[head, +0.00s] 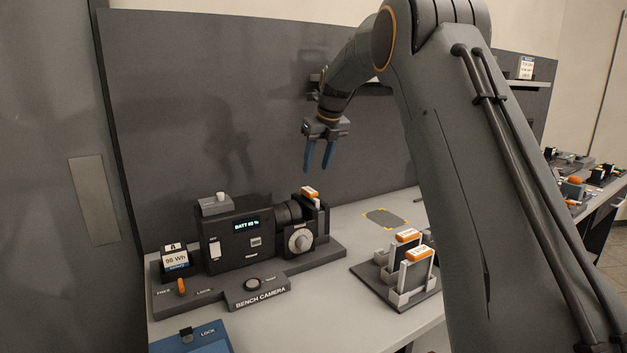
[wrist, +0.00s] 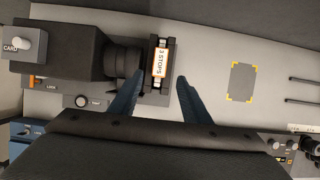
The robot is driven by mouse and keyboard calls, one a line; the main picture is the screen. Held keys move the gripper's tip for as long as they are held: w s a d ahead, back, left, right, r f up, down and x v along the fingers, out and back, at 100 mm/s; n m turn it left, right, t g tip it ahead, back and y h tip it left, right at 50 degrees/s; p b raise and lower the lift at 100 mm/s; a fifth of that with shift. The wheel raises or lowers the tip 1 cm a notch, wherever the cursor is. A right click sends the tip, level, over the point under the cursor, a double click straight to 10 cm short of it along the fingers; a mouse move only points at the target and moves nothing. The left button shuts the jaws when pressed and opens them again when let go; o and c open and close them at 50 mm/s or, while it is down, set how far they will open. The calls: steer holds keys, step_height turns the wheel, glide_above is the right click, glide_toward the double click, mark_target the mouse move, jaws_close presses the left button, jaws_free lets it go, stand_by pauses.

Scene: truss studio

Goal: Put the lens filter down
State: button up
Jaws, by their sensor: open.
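A lens filter (head: 310,192) with an orange-edged top tab stands upright in the holder in front of the bench camera's lens. In the wrist view the filter (wrist: 160,62) reads "3 STOPS". My gripper (head: 317,168) is open and empty above the filter. In the wrist view its blue fingers (wrist: 160,78) are spread on either side of the filter, apart from it. The bench camera (head: 240,241) stands on its dark base, with a display reading "BATT 60 %". Two other orange-topped filters (head: 419,254) stand in a grey rack (head: 405,297) at the right.
A dark grey patch with yellow corner marks (head: 386,217) lies bare on the table, right of the camera. It also shows in the wrist view (wrist: 242,82). A battery (head: 175,261) stands at the camera base's left end. A blue box (head: 192,340) is at the front. A dark panel (head: 220,110) stands behind.

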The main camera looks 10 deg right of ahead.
steer(key=shift+v, duration=1.25)
steer(key=s+f+n+g, duration=0.1)
steer(key=s+f+n, duration=0.6)
steer(key=s+n, duration=0.3)
steer(key=s+a+f+n+g+h, duration=0.1)
steer(key=s+f+n, duration=0.7)
steer(key=s, duration=1.1)
steer(key=s+f+n+g, duration=0.1)
steer(key=s+f+n, duration=0.7)
steer(key=s+n, duration=0.6)
steer(key=shift+s+a, duration=0.25)
steer(key=shift+s, duration=0.5)
